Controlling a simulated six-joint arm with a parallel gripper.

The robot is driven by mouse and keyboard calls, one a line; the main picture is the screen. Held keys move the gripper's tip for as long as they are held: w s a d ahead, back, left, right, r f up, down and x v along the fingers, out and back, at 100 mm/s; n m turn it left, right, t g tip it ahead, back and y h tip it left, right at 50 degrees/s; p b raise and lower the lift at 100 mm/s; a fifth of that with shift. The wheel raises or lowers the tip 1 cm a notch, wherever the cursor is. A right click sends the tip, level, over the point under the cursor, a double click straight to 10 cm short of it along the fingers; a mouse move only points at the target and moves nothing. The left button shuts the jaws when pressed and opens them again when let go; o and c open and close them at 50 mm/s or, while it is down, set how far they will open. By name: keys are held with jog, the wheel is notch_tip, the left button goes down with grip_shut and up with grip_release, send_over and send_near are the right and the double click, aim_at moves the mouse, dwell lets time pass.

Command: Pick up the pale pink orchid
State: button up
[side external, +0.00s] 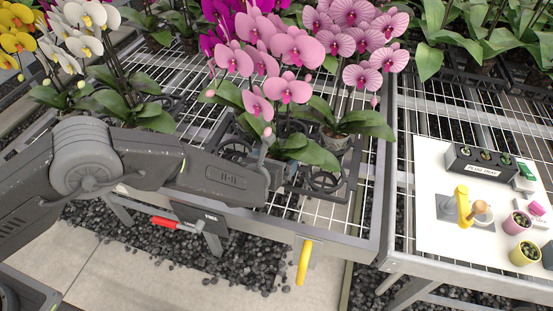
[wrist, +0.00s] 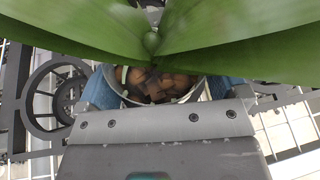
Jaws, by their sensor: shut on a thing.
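The pale pink orchid (side external: 286,91), with magenta flower centres, stands upright at the front of the wire bench. Its broad green leaves spread low; its pot is hidden in the side view. In the wrist view its leaves (wrist: 220,45) cross the top, above a round pot of brown bark (wrist: 160,84). My gripper (wrist: 156,92) has blue pads on both sides of this pot and is shut on it. In the side view my gripper (side external: 268,165) reaches in from the left, below the leaves. I cannot tell whether the pot is off the bench.
A veined pink orchid (side external: 352,14) stands close behind on the right. White orchids (side external: 85,13) stand left. Black ring holders (side external: 325,181) sit on the wire bench. A yellow handle (side external: 304,262) hangs in front.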

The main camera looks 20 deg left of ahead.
aim_at(277, 147)
notch_tip(277, 147, up, 9)
jog(key=shift+s+d, duration=0.1)
jog(key=shift+d, duration=0.05)
jog(key=shift+c, duration=0.2)
jog(key=shift+d+f+n+y, duration=0.2)
jog(key=shift+f+n+y, duration=0.2)
jog(key=shift+n+y, duration=0.4)
jog(key=shift+s+f+n+y, duration=0.15)
jog(key=shift+f+n+y, duration=0.4)
jog(key=shift+f+y, duration=0.15)
jog(key=shift+s+f+n+y, duration=0.1)
jog(key=shift+f+n+y, duration=0.45)
jog(key=shift+f+y, duration=0.15)
jog(key=shift+f, duration=2.05)
jog(key=shift+r, duration=0.1)
notch_tip(277, 147, up, 10)
jog(key=shift+r, duration=0.25)
jog(key=shift+f, duration=4.65)
jog(key=shift+f, duration=0.3)
jog(key=shift+f, duration=0.35)
